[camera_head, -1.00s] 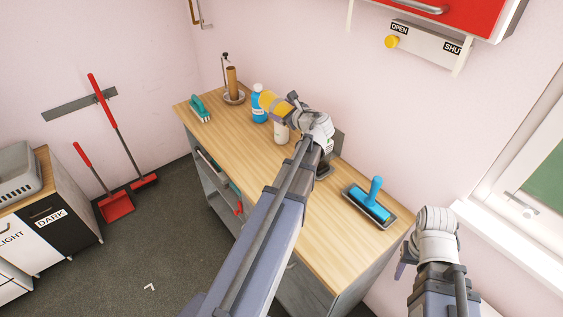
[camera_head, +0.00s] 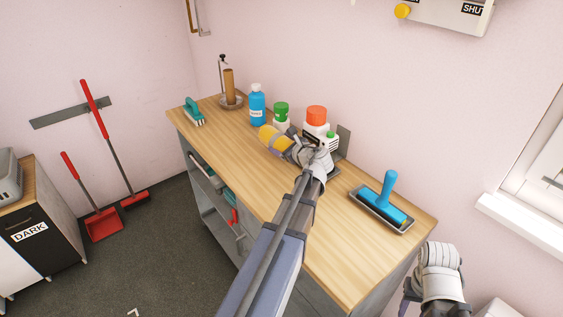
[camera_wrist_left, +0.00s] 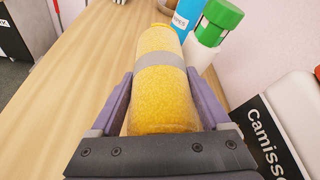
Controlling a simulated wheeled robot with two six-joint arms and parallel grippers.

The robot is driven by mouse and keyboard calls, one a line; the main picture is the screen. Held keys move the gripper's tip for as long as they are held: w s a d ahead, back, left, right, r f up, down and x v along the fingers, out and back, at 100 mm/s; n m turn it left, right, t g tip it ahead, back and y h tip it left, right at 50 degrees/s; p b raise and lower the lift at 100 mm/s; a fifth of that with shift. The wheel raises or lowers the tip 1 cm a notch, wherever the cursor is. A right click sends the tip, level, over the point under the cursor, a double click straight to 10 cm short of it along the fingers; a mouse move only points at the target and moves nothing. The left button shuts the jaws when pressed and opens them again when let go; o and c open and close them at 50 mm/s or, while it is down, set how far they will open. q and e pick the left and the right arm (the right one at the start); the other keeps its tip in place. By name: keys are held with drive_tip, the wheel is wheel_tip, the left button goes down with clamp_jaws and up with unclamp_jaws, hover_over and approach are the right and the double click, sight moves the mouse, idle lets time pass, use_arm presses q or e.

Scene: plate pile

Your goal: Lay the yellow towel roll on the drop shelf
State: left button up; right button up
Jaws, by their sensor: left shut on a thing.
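The yellow towel roll (camera_head: 267,136) with a grey band is held above the wooden worktop in the head view. In the left wrist view the roll (camera_wrist_left: 160,95) lies lengthwise between the purple fingers. My left gripper (camera_head: 286,146) is shut on the roll's near end. My right gripper (camera_head: 409,292) is low at the right, beside the worktop's near end; its fingers are mostly hidden.
The worktop's front left is clear.

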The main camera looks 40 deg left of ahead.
use_arm(q)
drive_tip(key=shift+f+b, duration=2.05)
drive_tip(key=shift+f, duration=0.15)
drive_tip(key=o, duration=1.4)
drive_tip(key=shift+d+r, duration=0.15)
drive_tip(key=shift+r, duration=0.15)
drive_tip(key=p+v, duration=0.3)
drive_tip(key=v, duration=0.7)
drive_tip(key=shift+s+d+r+p, duration=0.1)
drive_tip(key=shift+s+d+p, duration=0.05)
drive_tip(key=shift+p, duration=0.15)
drive_tip(key=shift+s+d+r, duration=0.1)
drive_tip(key=shift+s+d, duration=0.15)
drive_tip(key=shift+d, duration=0.35)
